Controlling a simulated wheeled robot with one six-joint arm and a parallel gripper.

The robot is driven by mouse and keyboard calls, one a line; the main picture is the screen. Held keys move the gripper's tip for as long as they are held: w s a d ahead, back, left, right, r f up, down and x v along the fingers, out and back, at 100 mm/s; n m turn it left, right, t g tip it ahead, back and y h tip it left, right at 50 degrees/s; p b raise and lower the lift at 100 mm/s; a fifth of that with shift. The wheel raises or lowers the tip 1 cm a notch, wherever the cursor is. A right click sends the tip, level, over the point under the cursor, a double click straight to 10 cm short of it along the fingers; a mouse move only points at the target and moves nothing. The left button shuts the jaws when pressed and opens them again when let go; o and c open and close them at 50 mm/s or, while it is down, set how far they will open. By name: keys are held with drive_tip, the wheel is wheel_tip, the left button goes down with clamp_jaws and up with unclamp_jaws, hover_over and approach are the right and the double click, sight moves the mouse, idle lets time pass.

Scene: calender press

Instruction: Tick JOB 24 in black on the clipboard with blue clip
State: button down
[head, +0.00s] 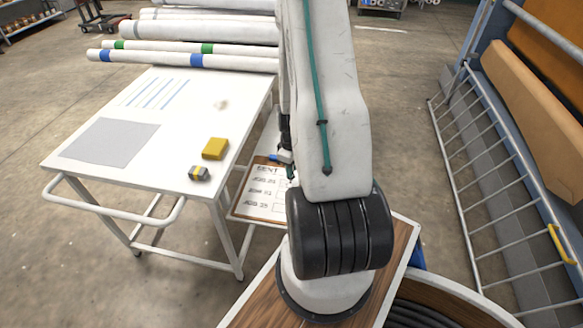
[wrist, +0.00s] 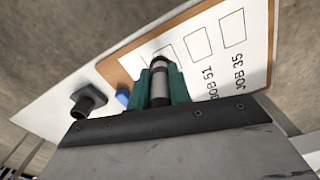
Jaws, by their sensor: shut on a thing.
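The clipboard (head: 262,159) is brown with a white sheet (head: 264,191) and lies below the right side of the white table, partly hidden by my arm. Its blue clip (head: 275,157) is at the far end; a blue part also shows in the wrist view (wrist: 123,97). The sheet carries job lines with empty boxes; in the wrist view I read JOB 51 and JOB 35, but I cannot make out JOB 24. My gripper (wrist: 158,80) has green fingers, shut on a dark pen with a silver band (wrist: 161,84). The pen's tip points over the sheet; I cannot tell if it touches.
A black holder-like object (wrist: 88,102) stands beside the clipboard. On the white table (head: 160,175) are a yellow block (head: 215,148), a small grey item (head: 199,173) and a grey sheet (head: 108,142). Rolls (head: 190,48) lie behind. A metal rail (head: 470,190) stands at right.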

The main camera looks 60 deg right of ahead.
drive_tip(key=shift+r, duration=3)
